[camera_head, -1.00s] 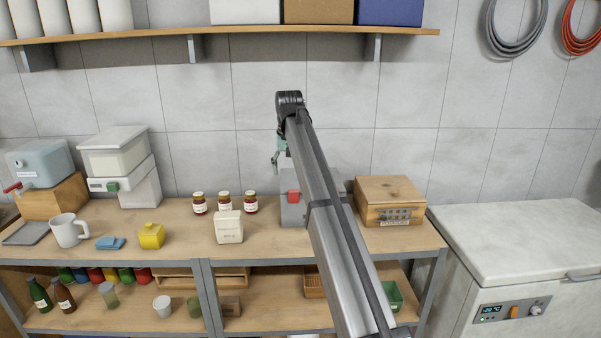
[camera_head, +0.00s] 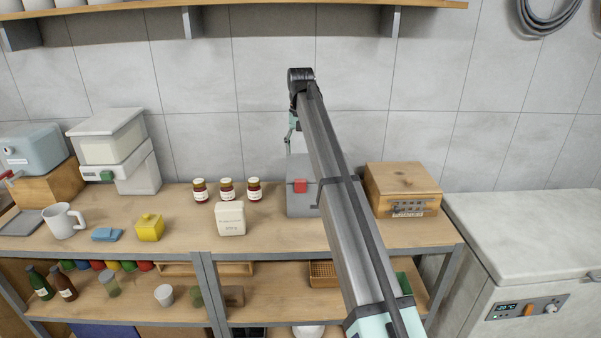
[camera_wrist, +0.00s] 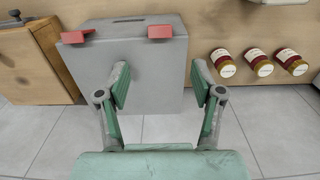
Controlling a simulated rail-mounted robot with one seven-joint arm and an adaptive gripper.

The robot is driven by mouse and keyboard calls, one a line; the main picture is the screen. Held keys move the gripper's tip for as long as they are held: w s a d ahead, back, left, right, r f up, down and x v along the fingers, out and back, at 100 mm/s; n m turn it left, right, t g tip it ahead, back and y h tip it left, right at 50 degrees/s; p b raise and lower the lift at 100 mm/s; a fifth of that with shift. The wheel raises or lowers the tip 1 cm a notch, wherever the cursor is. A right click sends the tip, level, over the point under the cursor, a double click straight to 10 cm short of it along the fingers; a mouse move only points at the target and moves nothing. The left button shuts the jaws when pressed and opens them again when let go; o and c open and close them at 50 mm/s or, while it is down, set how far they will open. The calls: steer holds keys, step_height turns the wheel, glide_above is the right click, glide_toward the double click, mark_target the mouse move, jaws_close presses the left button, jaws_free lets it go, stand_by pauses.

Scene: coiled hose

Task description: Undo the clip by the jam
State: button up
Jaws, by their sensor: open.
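A grey box (camera_head: 298,202) stands on the bench, partly behind my arm in the head view. The wrist view shows the box (camera_wrist: 130,72) with two red clips on its top edge. The clip (camera_wrist: 160,31) on the jam side sits at the right there; the other clip (camera_wrist: 77,37) is at the left corner. The jam-side clip also shows in the head view (camera_head: 300,186). Jam jars (camera_wrist: 257,62) stand beside the box, apart from it. My gripper (camera_wrist: 160,84) is open and empty, its fingers spread before the box, short of the jam-side clip. In the head view my arm mostly hides it.
A wooden box (camera_head: 404,190) stands right of the grey box. A cream packet (camera_head: 230,219) stands in front of the jars (camera_head: 227,190). A yellow pot (camera_head: 150,227), a blue cloth (camera_head: 107,235) and a mug (camera_head: 63,221) are farther left. A white freezer (camera_head: 530,235) is at the right.

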mark_target(300, 186)
step_height(300, 186, down, 10)
steer(key=shift+w+f+p, duration=0.1)
steer(key=shift+p, duration=1.1)
steer(key=shift+c, duration=0.4)
steer(key=c, duration=1.1)
